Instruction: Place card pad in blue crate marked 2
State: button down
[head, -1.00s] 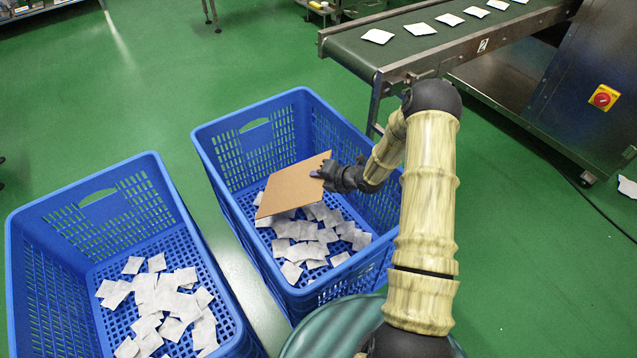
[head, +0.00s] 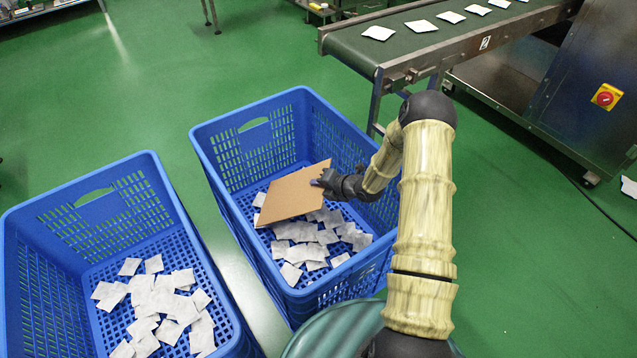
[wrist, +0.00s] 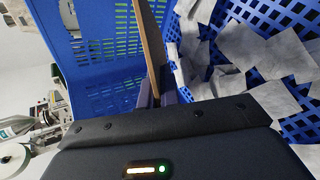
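The brown card pad (head: 291,194) is a flat square sheet. My gripper (head: 326,180) is shut on its right edge, and the pad tilts inside the right blue crate (head: 213,166), above the white teabags (head: 310,240). In the wrist view the pad (wrist: 148,45) shows edge-on between the fingers (wrist: 156,98), with the crate wall (wrist: 95,50) to its left and teabags (wrist: 255,48) to its right. I cannot see a number on either crate.
A second blue crate (head: 172,196) with loose teabags stands to the left, a narrow gap between them. A conveyor (head: 385,60) carrying teabags runs behind right. A green round lid (head: 320,335) is at the front.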

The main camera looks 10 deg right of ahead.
jog(key=c, duration=1.6)
grip_release()
jog(key=shift+r, duration=0.3)
jog(key=p+v, duration=0.4)
jog(key=v, duration=0.3)
jog(key=shift+s+d+r+p, duration=0.1)
jog(key=shift+s+r+p, duration=0.1)
jog(key=shift+r+p, duration=0.2)
jog(key=shift+r, duration=0.1)
